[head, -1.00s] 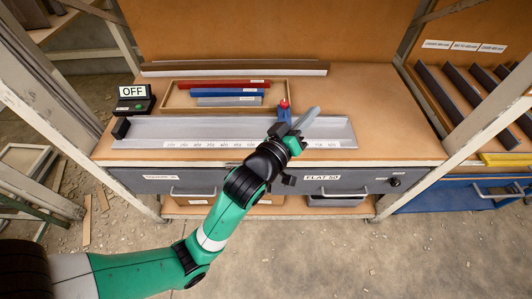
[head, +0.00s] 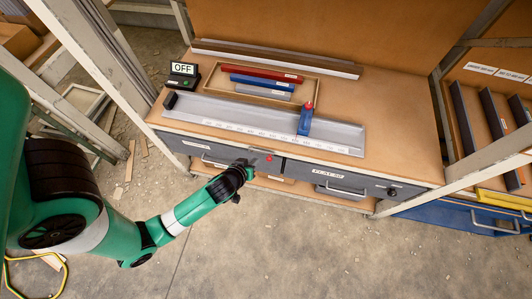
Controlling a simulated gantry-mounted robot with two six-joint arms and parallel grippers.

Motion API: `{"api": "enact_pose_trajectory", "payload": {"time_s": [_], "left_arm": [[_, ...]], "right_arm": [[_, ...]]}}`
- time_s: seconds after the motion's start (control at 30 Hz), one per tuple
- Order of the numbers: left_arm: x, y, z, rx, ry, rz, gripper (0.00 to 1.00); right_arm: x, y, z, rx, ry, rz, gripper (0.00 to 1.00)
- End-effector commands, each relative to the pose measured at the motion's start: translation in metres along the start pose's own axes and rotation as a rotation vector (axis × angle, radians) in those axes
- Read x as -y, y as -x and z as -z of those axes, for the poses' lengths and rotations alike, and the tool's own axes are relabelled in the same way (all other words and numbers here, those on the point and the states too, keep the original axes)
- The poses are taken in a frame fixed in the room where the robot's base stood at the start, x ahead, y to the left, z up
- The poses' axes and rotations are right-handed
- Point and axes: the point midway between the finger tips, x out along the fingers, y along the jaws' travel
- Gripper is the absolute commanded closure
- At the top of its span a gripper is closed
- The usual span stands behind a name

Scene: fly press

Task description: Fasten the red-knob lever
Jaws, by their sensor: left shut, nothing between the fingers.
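A blue stop block (head: 305,122) sits across the right part of the long grey ruled channel (head: 240,118). The red-knob lever (head: 308,105) shows as a small red part at the block's upper end. Its exact angle is too small to tell. My left gripper (head: 254,163) is shut and empty in front of the bench's front edge, left of and nearer than the block, apart from it. My right gripper is not in view.
A wooden tray (head: 214,82) behind the channel holds red, blue and grey bars. A box reading OFF (head: 183,77) stands at the bench's left. Grey drawers (head: 335,180) with handles run below the bench top. A rack with dark bars stands at the right.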

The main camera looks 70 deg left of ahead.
Motion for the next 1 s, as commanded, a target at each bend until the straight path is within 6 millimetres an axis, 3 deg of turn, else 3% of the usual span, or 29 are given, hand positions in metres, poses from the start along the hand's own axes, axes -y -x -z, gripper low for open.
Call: {"api": "enact_pose_trajectory", "payload": {"time_s": [0.17,0.6,0.8,1.0], "left_arm": [[0.000,-0.015,-0.001,-0.001,0.002,0.001,1.00],[0.001,-0.107,-0.003,0.000,0.001,0.000,1.00],[0.000,-0.125,-0.024,0.001,-0.002,-0.001,1.00],[-0.001,-0.128,-0.028,0.000,-0.001,-0.001,1.00]], "right_arm": [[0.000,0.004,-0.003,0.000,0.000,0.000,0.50],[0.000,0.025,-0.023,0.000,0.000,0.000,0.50],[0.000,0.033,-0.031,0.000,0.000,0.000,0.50],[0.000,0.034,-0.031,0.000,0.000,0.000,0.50]]}}
